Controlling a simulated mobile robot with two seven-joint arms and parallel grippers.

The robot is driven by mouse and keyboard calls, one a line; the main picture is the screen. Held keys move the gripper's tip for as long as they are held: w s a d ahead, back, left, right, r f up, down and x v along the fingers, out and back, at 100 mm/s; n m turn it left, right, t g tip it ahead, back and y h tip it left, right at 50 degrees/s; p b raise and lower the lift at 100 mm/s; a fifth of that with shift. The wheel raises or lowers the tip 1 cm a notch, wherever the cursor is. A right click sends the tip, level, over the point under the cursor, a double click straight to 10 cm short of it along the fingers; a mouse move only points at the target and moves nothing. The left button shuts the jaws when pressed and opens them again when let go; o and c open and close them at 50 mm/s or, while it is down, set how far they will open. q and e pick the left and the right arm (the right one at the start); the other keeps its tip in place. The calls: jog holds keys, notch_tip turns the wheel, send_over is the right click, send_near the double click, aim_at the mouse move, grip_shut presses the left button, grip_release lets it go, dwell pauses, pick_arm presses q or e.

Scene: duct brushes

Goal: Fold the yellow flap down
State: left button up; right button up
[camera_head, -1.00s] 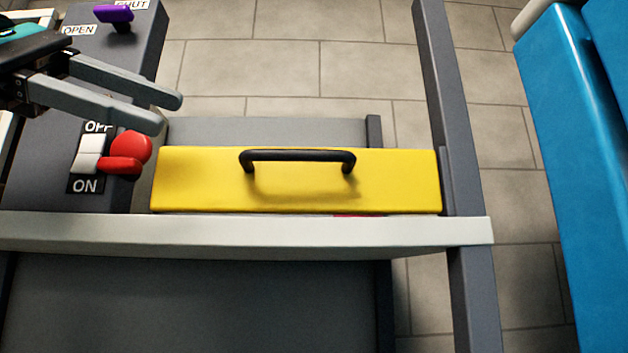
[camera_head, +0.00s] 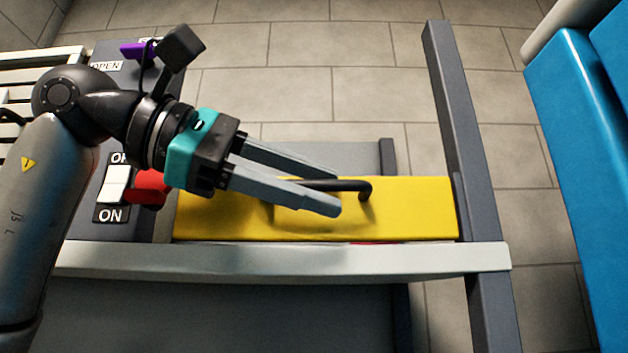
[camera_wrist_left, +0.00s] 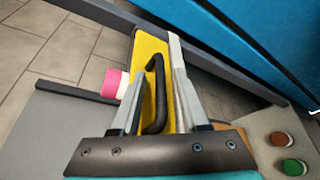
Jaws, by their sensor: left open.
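The yellow flap (camera_head: 420,208) lies as a long panel behind the pale front rail in the head view. Its black bar handle (camera_head: 362,188) stands on its face, partly hidden by my fingers. My left gripper (camera_head: 338,192) is open over the flap, its fingertips at the handle. In the left wrist view, the yellow flap (camera_wrist_left: 150,48) runs away from me and the black handle (camera_wrist_left: 157,95) shows between the two open fingers (camera_wrist_left: 155,85). I cannot tell whether the fingers touch it. My right gripper is not in view.
A rocker switch (camera_head: 115,187) and a red part (camera_head: 150,188) sit left of the flap. A purple lever (camera_head: 135,49) is farther back. A grey post (camera_head: 452,110) rises at the right, with a blue body (camera_head: 575,150) beyond. The wrist view shows a pink-and-white object (camera_wrist_left: 112,83).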

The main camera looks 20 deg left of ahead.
pick_arm(q)
jog(key=shift+w+d, duration=0.1)
jog(key=shift+d, duration=0.1)
grip_shut()
dwell(0.3)
dwell(1.1)
